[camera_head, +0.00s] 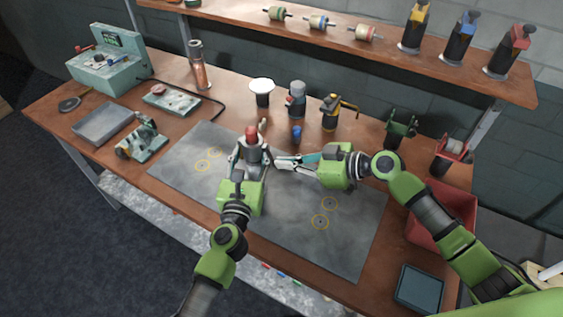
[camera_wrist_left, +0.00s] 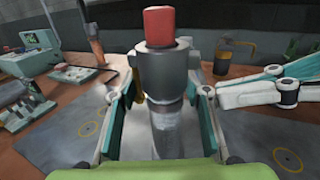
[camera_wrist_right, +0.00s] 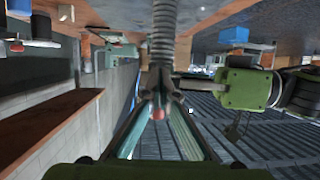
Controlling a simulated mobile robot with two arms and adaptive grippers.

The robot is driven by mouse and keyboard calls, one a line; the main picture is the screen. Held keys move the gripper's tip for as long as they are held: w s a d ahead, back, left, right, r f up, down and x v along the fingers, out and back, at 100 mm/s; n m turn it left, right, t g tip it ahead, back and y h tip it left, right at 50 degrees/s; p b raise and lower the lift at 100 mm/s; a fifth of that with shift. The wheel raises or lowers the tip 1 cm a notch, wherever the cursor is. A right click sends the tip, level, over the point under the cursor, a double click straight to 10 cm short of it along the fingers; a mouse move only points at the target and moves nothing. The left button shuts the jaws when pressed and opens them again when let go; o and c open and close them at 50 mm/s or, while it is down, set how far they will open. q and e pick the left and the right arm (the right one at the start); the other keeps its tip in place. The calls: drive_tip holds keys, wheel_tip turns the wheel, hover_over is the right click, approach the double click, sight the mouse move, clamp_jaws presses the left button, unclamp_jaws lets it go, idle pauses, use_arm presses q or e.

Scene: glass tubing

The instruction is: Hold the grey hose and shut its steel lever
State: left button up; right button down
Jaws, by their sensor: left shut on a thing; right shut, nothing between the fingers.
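The grey hose (camera_head: 252,152) stands upright over the mat with a red top. In the left wrist view, its grey body (camera_wrist_left: 165,75) widens into a collar below the red cap. My left gripper (camera_head: 247,162) is shut around it, with one finger on each side. My right gripper (camera_head: 279,162) is shut and empty, its tips just right of the hose. I cannot clearly make out the steel lever; contact with the right tips cannot be told.
The grey mat (camera_head: 350,245) has yellow ring marks and bare room at its front right. Behind stand a white-topped jar (camera_head: 262,91), a grey-capped bottle (camera_head: 297,98) and a small blue piece (camera_head: 297,134). A red bin (camera_head: 427,232) sits at the right under my right arm.

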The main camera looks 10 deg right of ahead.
drive_tip(key=v, duration=0.7)
